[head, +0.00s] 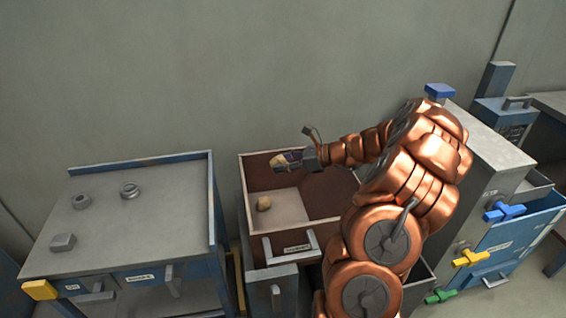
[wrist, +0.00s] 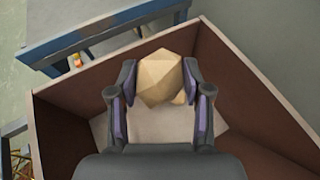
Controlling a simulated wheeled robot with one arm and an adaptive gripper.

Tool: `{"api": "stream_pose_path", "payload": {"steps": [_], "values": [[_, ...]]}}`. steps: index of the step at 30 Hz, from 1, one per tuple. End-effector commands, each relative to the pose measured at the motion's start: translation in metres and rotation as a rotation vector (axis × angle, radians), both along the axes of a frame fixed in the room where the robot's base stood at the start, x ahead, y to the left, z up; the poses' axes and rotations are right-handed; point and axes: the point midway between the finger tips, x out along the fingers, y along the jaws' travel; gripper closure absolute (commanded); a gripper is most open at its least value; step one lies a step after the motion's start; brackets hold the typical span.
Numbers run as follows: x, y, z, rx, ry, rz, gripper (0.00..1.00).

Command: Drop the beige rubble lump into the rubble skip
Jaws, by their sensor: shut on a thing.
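The beige rubble lump (wrist: 160,76) is faceted and sits between the two fingers of my gripper (wrist: 158,88) in the wrist view. In the head view the lump (head: 279,161) shows at the end of my gripper (head: 287,158). My gripper is shut on it and holds it above the open rubble skip (head: 258,178), inside the outline of its rim. The skip's brown inner wall (wrist: 243,85) and pale floor show around and below the lump in the wrist view. Another tan lump (head: 264,203) lies on the skip floor, mostly hidden behind the held one in the wrist view.
A grey-topped workbench (head: 130,225) with several small grey pieces stands left of the skip. A grey and blue cabinet (head: 480,190) with coloured handles stands at the right. A plain wall (head: 200,80) rises behind. My arm hides the skip's right side.

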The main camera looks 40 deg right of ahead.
Motion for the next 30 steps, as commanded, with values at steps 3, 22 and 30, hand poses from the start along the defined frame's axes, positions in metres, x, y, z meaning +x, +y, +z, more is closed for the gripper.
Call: {"api": "stream_pose_path", "payload": {"steps": [3,22,30], "values": [[0.000,0.000,-0.016,0.001,0.001,0.000,0.89],[0.000,0.000,-0.048,0.001,0.001,0.000,0.89],[0.000,0.000,-0.048,0.001,0.001,0.000,0.32]]}}
